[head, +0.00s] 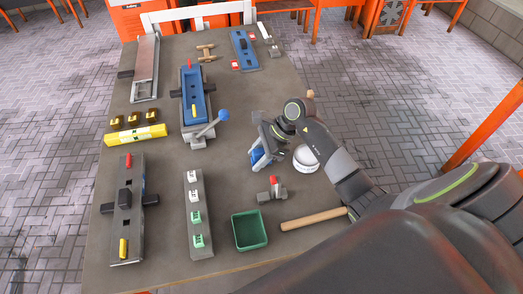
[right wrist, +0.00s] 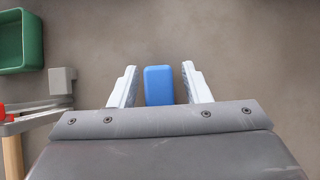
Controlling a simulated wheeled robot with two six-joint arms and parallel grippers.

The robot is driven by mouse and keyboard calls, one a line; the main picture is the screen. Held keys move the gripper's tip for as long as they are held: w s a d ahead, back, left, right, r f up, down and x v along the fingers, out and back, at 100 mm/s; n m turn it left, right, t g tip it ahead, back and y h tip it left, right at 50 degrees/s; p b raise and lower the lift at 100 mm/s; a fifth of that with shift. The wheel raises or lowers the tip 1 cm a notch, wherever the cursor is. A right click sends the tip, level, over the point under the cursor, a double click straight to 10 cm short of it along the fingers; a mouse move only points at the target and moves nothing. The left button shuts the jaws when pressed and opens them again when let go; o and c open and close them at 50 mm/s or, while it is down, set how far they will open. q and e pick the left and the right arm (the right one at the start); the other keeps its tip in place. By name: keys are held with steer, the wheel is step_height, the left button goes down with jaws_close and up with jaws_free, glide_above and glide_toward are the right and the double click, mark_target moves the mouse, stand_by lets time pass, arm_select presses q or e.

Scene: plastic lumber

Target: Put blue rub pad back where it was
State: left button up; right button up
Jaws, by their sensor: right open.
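The blue rub pad (right wrist: 158,85) is a small blue block lying between the two pale fingers of my right gripper (right wrist: 158,87) in the right wrist view. The fingers stand apart, with a narrow gap on each side of the pad. In the head view a blue patch of the pad (head: 257,155) shows beside my right gripper (head: 262,157), low over the table (head: 240,98). The gripper and wrist hide part of it. I cannot tell how high the fingertips are above the tabletop. My left gripper is not in view.
A white round container (head: 305,160) stands right of my gripper. A grey clamp with a red part (head: 272,190), a green tray (head: 249,230) and a wooden rod (head: 313,219) lie nearer. A blue-lined fixture with a blue-knobbed lever (head: 223,115) stands left. Bare tabletop lies between.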

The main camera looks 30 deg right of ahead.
steer(key=shift+r, duration=0.25)
steer(key=b+v, duration=0.3)
steer(key=v, duration=0.8)
steer(key=shift+d+r, duration=0.3)
